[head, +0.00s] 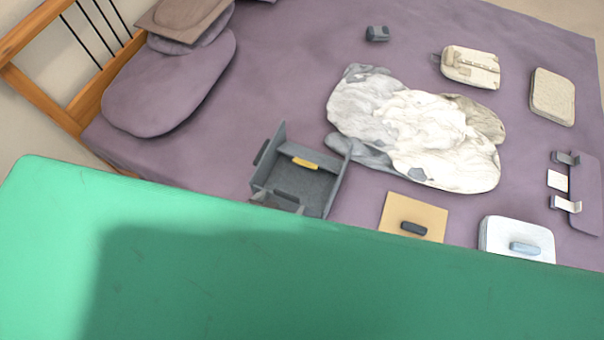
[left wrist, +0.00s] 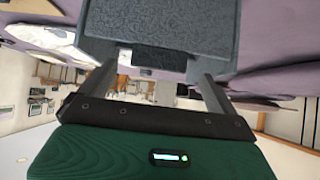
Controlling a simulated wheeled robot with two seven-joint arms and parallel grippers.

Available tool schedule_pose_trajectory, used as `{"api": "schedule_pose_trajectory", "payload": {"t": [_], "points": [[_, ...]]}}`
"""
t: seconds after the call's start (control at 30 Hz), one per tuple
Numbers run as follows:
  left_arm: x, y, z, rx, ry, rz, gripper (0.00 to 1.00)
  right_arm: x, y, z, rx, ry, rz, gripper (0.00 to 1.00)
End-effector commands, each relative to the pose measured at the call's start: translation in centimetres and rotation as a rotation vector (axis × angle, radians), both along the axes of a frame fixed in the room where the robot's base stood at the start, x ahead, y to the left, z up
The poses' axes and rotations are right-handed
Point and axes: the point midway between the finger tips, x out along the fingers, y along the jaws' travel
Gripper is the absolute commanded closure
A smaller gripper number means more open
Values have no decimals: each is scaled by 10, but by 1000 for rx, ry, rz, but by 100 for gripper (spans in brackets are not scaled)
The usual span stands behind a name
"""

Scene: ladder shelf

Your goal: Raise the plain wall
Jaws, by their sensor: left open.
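A grey open box (head: 334,192) stands on the bed. Its left, back and right walls are upright; a yellow tab (head: 305,163) shows on the inner side of the back wall. I cannot tell for sure which wall is the plain one; the near side is partly hidden by my green arm. My left gripper (head: 277,200) is at the box's near side. In the left wrist view a flat grey panel (left wrist: 158,20) with a dark tab (left wrist: 158,61) lies ahead. The open left fingers (left wrist: 156,88) are on both sides of the tab, apart from it. My right gripper is out of view.
The purple bed (head: 285,60) has a crumpled white cloth (head: 430,135) right of the box. A tan board (head: 400,212), a white case (head: 500,232) and several small items lie further right. Pillows (head: 170,85) are at the left. The bed between pillows and box is clear.

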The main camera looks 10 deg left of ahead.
Motion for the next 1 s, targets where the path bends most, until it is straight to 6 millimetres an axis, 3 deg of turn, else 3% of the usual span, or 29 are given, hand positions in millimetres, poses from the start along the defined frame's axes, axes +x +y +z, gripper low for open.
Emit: {"api": "schedule_pose_trajectory", "payload": {"t": [0.4, 1.0], "points": [[-24, 5, 21, -1, 1, 1, 5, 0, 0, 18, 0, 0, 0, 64], [-26, 5, 22, 0, 0, 0, 5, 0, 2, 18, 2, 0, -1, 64]]}}
